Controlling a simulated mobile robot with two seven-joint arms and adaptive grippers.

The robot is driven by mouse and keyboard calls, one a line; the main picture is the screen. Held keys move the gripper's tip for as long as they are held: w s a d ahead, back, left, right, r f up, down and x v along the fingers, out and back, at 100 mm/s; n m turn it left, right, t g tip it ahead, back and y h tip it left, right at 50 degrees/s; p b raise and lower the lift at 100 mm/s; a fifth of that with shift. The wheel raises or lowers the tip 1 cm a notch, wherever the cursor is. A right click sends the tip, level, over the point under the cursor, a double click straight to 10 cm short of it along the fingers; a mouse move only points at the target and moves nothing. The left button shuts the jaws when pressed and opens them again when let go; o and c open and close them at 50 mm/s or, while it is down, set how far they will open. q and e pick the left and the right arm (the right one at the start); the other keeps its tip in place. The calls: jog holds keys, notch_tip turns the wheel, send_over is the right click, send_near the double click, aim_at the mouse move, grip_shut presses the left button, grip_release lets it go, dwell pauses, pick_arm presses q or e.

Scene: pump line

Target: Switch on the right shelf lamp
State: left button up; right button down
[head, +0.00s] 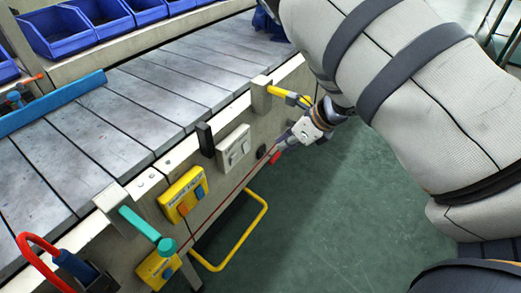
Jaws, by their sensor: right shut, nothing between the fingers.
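A light grey switch plate (233,148) with small rockers is fixed to the side of the conveyor, in the middle of the view. I cannot tell the rockers' positions. My right gripper (272,152) is shut and empty, just to the right of the plate, its fingers pointing down-left toward the conveyor side. It looks apart from the plate, but the exact gap is hard to judge. No shelf lamp can be made out. My left gripper is not in view.
A yellow box (183,194) with buttons, a black block (205,139) and a teal lever (140,224) sit along the conveyor's edge. A yellow rail (263,225) juts out below. Blue bins (62,32) stand behind. Green floor at right is clear.

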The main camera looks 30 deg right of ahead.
aim_at(245, 147)
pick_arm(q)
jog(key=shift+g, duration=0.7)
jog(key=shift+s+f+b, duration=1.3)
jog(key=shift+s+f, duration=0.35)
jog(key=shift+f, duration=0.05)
pick_arm(e)
jog(key=w+a+r+x, duration=0.1)
jog(key=w+x, duration=0.1)
jog(key=x, duration=1)
jog(key=shift+w, duration=0.2)
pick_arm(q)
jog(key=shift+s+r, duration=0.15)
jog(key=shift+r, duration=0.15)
pick_arm(e)
jog(key=shift+w+r, duration=0.1)
jog(key=shift+r, duration=0.6)
